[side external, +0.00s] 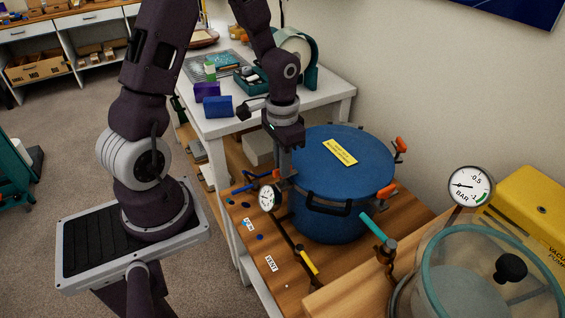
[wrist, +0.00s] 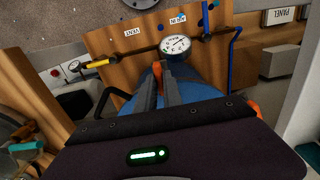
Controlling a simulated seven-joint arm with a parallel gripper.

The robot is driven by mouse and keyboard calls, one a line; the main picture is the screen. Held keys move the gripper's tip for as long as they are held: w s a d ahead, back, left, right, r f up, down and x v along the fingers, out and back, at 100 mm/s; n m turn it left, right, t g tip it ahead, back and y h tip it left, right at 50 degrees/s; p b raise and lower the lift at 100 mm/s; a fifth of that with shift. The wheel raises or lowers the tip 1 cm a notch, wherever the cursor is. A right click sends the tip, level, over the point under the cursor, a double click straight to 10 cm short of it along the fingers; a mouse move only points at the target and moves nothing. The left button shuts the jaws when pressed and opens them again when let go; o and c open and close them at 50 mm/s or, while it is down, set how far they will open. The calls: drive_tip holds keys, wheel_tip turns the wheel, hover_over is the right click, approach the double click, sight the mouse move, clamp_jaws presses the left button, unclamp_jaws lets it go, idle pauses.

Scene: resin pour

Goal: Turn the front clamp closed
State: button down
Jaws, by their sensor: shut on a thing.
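The blue pressure pot (side external: 335,215) stands on the wooden bench with its blue lid (side external: 345,148) on. My gripper (side external: 284,172) is at the pot's left rim in the side view, pointing down. In the wrist view its two grey fingers (wrist: 158,78) are closed around an orange clamp handle (wrist: 157,69), which I take to be the front clamp. Two other orange clamps show at the pot's right side, one farther back (side external: 401,146) and one nearer (side external: 386,192).
A round gauge (side external: 268,198) on a dark pipe stands close to my fingers, with a yellow-handled valve (side external: 307,262) and a blue-handled valve (side external: 266,190). A glass-lidded chamber (side external: 490,270) and a yellow vacuum pump (side external: 535,215) are at the right. A white table (side external: 345,88) stands behind.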

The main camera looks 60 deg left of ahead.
idle(0.4)
drive_tip(key=c, duration=1.5)
unclamp_jaws()
drive_tip(key=shift+r, duration=0.1)
wheel_tip(320, 180, up, 6)
drive_tip(key=shift+r, duration=0.45)
